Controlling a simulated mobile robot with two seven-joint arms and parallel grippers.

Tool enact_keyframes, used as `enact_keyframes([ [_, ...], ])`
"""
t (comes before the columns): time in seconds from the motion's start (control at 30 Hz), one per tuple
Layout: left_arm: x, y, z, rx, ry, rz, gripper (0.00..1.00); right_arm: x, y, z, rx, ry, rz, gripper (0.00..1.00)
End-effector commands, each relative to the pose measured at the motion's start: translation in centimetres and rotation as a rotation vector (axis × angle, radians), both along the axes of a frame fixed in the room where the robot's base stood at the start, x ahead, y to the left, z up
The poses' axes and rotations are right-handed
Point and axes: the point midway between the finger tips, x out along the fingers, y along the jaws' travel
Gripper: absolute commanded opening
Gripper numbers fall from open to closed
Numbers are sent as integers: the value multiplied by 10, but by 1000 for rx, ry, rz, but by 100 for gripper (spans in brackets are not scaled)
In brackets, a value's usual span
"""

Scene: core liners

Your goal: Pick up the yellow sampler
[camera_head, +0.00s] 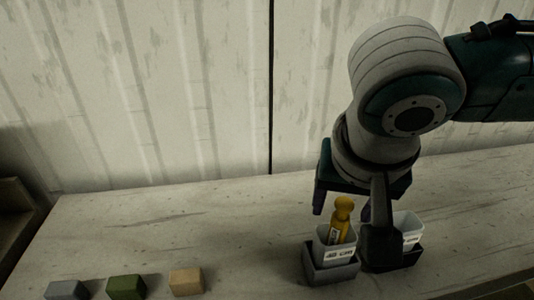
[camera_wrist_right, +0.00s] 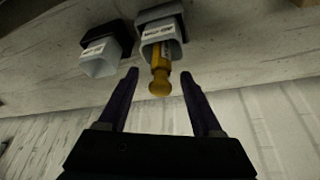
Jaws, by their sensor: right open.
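The yellow sampler (camera_head: 342,214) stands in a pale, labelled liner cup (camera_head: 325,252), its rounded top sticking out above the rim. In the right wrist view the sampler (camera_wrist_right: 160,78) points toward me, between and just beyond the fingertips. My right gripper (camera_wrist_right: 159,78) is open, with one finger on each side of the sampler's line and no visible contact. In the head view the right gripper (camera_head: 345,215) reaches down over the cup, and one finger partly hides the area beside it. My left gripper is in neither view.
The cup sits in a dark grey holder (camera_head: 331,274). A second pale cup (camera_head: 411,229), looking empty, stands in another holder to the right, partly behind my gripper. Grey (camera_head: 67,290), green (camera_head: 126,287) and tan (camera_head: 186,281) blocks lie at the table's front left. The table (camera_head: 200,225) between is clear.

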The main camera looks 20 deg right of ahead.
Motion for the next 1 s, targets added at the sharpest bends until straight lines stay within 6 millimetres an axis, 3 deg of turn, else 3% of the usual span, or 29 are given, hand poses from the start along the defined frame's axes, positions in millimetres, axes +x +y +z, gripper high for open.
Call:
enact_keyframes([
  [0.07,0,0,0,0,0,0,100,0,0,0,0,0,0,62],
  [0.6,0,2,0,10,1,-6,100,0,0,0,1,1,0,1],
  [1.0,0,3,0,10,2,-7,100,0,0,0,1,1,0,0],
])
